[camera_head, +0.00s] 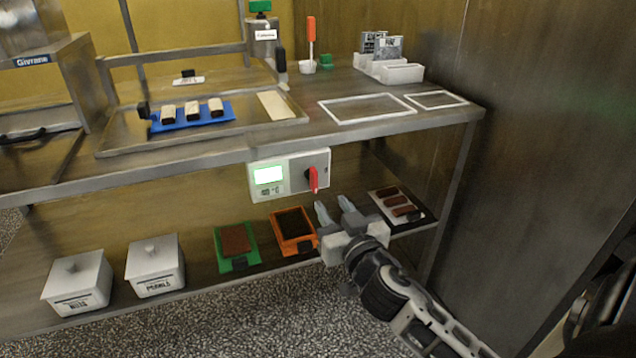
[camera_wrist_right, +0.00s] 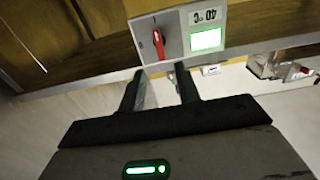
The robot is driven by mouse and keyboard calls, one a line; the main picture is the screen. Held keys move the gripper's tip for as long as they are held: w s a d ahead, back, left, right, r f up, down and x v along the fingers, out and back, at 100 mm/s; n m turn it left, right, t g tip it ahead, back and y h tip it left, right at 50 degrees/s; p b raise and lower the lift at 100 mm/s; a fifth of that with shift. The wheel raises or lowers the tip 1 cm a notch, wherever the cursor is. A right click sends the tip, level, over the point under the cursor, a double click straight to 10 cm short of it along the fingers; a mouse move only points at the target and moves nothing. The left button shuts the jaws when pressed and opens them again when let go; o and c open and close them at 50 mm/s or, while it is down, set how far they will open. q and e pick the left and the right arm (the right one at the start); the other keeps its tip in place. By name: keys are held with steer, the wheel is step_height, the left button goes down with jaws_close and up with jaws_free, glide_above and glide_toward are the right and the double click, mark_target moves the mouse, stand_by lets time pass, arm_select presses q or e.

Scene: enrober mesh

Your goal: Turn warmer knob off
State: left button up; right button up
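The warmer knob (camera_head: 313,179) is a red lever on a grey plate, part of a white control box (camera_head: 284,189) under the front edge of the upper counter. The box has a lit green-white display (camera_head: 268,175). My right gripper (camera_head: 334,207) is open and empty, just below and to the right of the knob, apart from it. In the right wrist view the red knob (camera_wrist_right: 158,45) lies beyond the open fingertips (camera_wrist_right: 160,70), with the display (camera_wrist_right: 207,40) beside it reading 40 °C on its label. My left gripper is not in view.
The lower shelf holds a green tray (camera_head: 251,262), an orange tray (camera_head: 309,247), two white lidded boxes (camera_head: 83,297) and a tray of brown bars (camera_head: 377,194). The upper counter (camera_head: 233,149) overhangs them. A metal wall (camera_head: 530,130) stands at right.

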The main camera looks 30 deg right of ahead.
mark_target(316, 181)
steer(key=x, duration=0.8)
steer(key=shift+w, duration=0.3)
jaws_close()
